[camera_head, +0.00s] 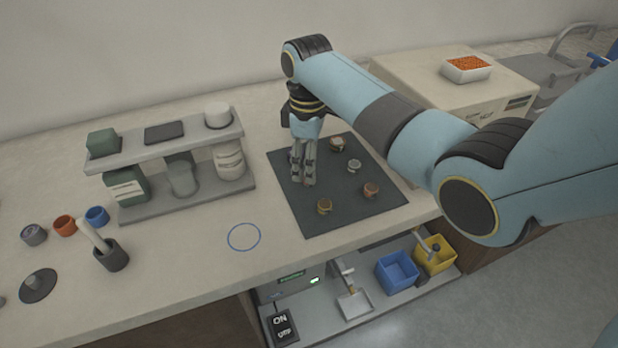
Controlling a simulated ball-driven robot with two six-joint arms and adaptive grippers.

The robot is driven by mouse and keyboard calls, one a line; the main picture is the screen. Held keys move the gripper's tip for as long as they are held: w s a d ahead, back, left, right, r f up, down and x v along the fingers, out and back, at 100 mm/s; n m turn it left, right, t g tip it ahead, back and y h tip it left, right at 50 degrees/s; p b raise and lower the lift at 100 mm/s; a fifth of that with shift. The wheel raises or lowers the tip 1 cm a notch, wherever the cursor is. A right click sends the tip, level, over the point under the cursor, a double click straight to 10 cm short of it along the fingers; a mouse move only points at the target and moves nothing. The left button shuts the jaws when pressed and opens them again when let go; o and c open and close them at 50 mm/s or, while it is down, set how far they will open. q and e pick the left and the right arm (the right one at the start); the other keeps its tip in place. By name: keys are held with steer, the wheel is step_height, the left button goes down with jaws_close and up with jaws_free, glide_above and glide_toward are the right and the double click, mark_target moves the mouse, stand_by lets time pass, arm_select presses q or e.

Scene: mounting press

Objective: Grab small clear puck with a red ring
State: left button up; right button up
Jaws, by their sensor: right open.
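Several small pucks sit on a dark grey mat (290,205). The puck at the mat's right (370,190) looks the most reddish, but it is too small to tell for certain whether it is clear with a red ring. A tan-brown puck (324,206) is near the front edge, a pale one (354,166) is right of the middle, and a brownish one (337,144) is at the back. My right gripper (303,183) points down over the left part of the mat, open, left of these pucks. Its fingers hide the mat behind them. My left gripper is out of view.
A grey two-level rack (187,195) with jars and boxes stands left of the mat. A mortar-like dark cup (111,257) and small coloured rings are farther left. A beige box (455,95) with a tray of orange bits stands behind my right arm. The counter between rack and mat is clear.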

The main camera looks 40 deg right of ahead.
step_height(320, 180, down, 4)
steer(key=shift+w+d+r, duration=0.1)
steer(key=c, duration=1)
steer(key=shift+r, duration=0.1)
